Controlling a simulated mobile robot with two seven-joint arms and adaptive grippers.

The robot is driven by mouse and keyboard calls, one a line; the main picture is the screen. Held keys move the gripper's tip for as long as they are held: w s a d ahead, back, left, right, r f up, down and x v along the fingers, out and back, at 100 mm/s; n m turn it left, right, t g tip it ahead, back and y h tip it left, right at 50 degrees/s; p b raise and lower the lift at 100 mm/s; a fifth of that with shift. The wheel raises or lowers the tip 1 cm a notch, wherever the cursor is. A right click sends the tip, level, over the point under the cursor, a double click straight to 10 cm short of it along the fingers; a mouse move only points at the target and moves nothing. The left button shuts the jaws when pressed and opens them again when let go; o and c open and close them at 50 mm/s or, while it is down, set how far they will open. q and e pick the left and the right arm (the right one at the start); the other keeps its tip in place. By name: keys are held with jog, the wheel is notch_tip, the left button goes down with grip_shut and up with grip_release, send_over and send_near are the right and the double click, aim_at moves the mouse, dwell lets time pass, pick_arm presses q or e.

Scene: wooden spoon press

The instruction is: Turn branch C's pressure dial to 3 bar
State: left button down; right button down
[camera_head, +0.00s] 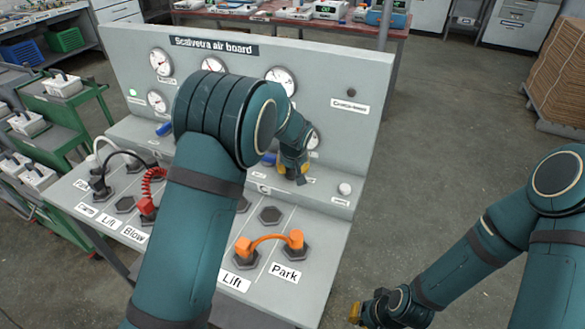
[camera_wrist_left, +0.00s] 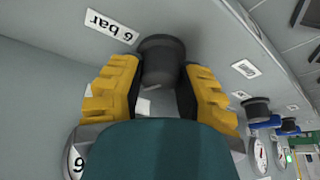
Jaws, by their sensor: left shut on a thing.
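A dark grey round knob (camera_wrist_left: 160,62) stands out from the grey face of the air board (camera_head: 335,75). In the left wrist view, my left gripper (camera_wrist_left: 158,85) has its yellow fingers on both sides of this knob and is shut on it. A "6 bar" label (camera_wrist_left: 108,27) is beside the knob, upside down in that view. The knob's pointer and branch letter cannot be read. In the head view, my left gripper (camera_head: 292,168) is at the board's lower right and hides the knob. My right gripper (camera_head: 368,312) is low, away from the board; its opening is unclear.
Round gauges (camera_head: 161,62) are on the board, one partly behind my left gripper. An orange hose (camera_head: 270,238) links two ports on the sloping panel; a red coiled hose (camera_head: 153,180) is further left. Green carts (camera_head: 65,120) stand left.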

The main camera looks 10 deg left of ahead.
pick_arm(q)
jog(key=n+y, duration=0.1)
jog(key=n, duration=0.2)
jog(key=shift+f+n+g, duration=0.1)
jog(key=shift+n+g, duration=0.2)
jog(key=shift+n, duration=0.2)
jog(key=c, duration=0.6)
grip_release()
jog(key=shift+o, duration=0.2)
jog(key=v, duration=1.2)
jog(key=shift+d, duration=0.2)
